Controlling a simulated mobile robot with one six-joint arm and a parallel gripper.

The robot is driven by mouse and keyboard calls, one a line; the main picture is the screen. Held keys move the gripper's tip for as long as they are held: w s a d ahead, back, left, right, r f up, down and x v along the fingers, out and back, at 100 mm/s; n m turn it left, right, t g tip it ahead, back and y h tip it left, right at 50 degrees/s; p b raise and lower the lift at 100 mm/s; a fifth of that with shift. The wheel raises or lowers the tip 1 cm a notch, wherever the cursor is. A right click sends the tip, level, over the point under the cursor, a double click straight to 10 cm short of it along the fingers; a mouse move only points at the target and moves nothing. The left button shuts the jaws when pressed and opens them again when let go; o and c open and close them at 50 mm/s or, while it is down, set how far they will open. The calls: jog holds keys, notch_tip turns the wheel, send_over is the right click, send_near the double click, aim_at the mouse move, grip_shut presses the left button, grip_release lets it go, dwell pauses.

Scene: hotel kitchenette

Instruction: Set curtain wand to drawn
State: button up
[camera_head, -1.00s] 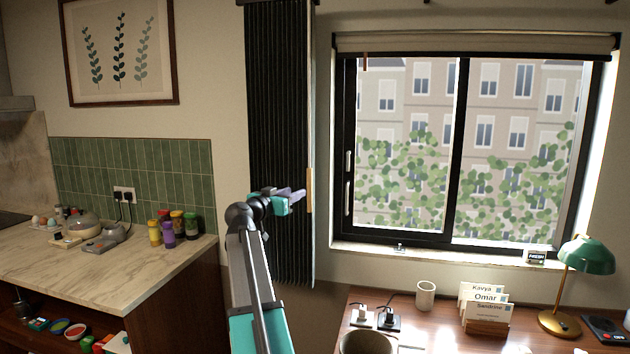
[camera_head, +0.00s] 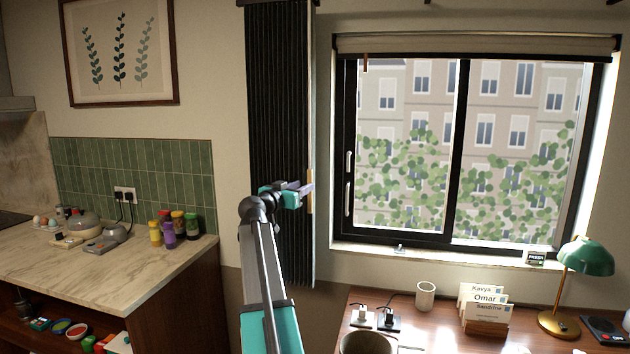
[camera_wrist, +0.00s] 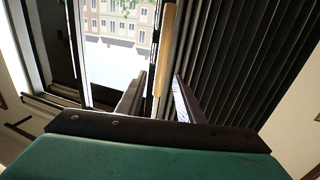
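The dark pleated curtain (camera_head: 277,110) hangs bunched to the left of the window. The curtain wand (camera_head: 310,190) is a thin upright rod with a tan wooden grip at the curtain's right edge. My gripper (camera_head: 307,190) is at the height of that grip. In the wrist view, my gripper (camera_wrist: 163,76) is open, its two dark fingers apart. The tan wand (camera_wrist: 165,45) stands between them in the picture, with gaps on both sides. The curtain pleats (camera_wrist: 225,60) fill the right of that view. Whether a finger touches the wand cannot be told.
The window (camera_head: 455,150) and its rolled blind (camera_head: 475,44) are to the right. A desk below holds a mug (camera_head: 425,295), name cards (camera_head: 485,305) and a green lamp (camera_head: 587,257). A marble counter (camera_head: 110,265) with several jars is to the left.

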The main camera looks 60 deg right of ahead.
jog(key=d+p, duration=0.2)
jog(key=d, duration=0.8)
jog(key=shift+w+p, duration=0.2)
jog(key=shift+p, duration=0.15)
grip_shut()
